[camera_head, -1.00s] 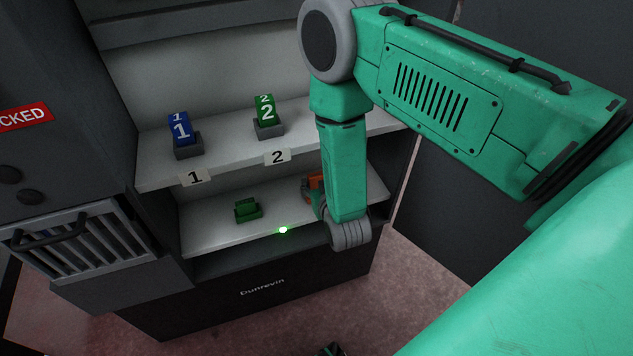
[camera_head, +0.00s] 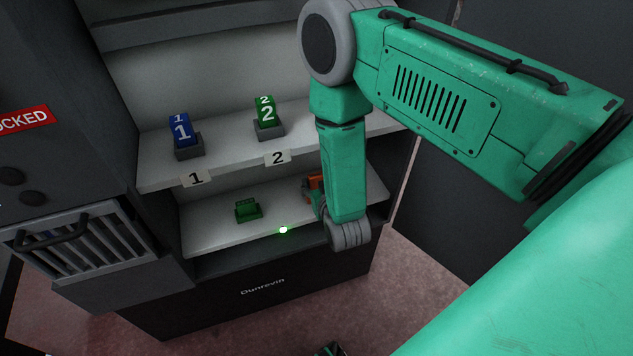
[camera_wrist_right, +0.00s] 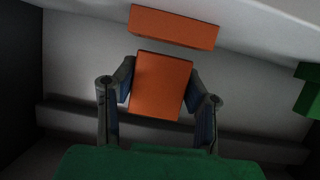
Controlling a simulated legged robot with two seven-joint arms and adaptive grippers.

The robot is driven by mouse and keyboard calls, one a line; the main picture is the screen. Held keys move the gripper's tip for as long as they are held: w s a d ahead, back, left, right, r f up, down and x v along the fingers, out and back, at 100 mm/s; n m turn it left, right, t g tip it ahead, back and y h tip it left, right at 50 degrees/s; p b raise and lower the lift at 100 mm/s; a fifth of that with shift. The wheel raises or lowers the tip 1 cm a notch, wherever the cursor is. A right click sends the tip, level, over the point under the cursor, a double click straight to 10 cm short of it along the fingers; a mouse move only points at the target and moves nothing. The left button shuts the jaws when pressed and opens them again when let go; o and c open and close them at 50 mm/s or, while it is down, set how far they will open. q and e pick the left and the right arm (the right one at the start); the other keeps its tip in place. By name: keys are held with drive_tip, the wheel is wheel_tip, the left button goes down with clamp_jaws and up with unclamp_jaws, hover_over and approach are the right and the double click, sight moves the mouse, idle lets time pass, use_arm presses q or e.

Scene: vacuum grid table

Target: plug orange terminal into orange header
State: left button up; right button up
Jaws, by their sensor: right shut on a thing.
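My right gripper (camera_wrist_right: 161,84) is shut on an orange terminal (camera_wrist_right: 160,88), a plain block held between its two fingers. The orange header (camera_wrist_right: 175,28) is just beyond the terminal in the right wrist view; a narrow pale gap shows between them, and the header looks slightly turned to the terminal. In the head view orange parts (camera_head: 315,182) show on the lower shelf's right side, partly hidden by my right arm. Most of the right gripper is hidden there too. A small dark and green part (camera_head: 331,350) at the bottom edge may be my left gripper; its jaws cannot be made out.
A green header (camera_head: 247,210) stands on the lower shelf (camera_head: 205,235), left of the orange parts; green also shows in the wrist view (camera_wrist_right: 310,88). The upper shelf (camera_head: 225,140) above holds blue block 1 (camera_head: 181,132) and green block 2 (camera_head: 266,112) on grey bases.

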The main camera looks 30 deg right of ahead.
drive_tip(key=shift+f+b, duration=0.65)
drive_tip(key=shift+f, duration=0.25)
drive_tip(key=o, duration=1.1)
drive_tip(key=shift+s, duration=0.1)
drive_tip(key=v, duration=1.2)
drive_tip(key=s+r+n+g+y+p, duration=0.1)
drive_tip(key=s+g+p, duration=0.2)
drive_tip(key=s, duration=0.3)
drive_tip(key=s+r+n+g+y+p, duration=0.1)
drive_tip(key=s+g+p, duration=0.3)
drive_tip(key=s+g, duration=0.1)
drive_tip(key=s+r+n+g+y+p, duration=0.1)
drive_tip(key=s+g+y+p, duration=0.1)
drive_tip(key=s, duration=0.6)
drive_tip(key=shift+r+n+g+p, duration=0.1)
drive_tip(key=shift+n+g+p, duration=0.2)
drive_tip(key=shift+g+p, duration=0.7)
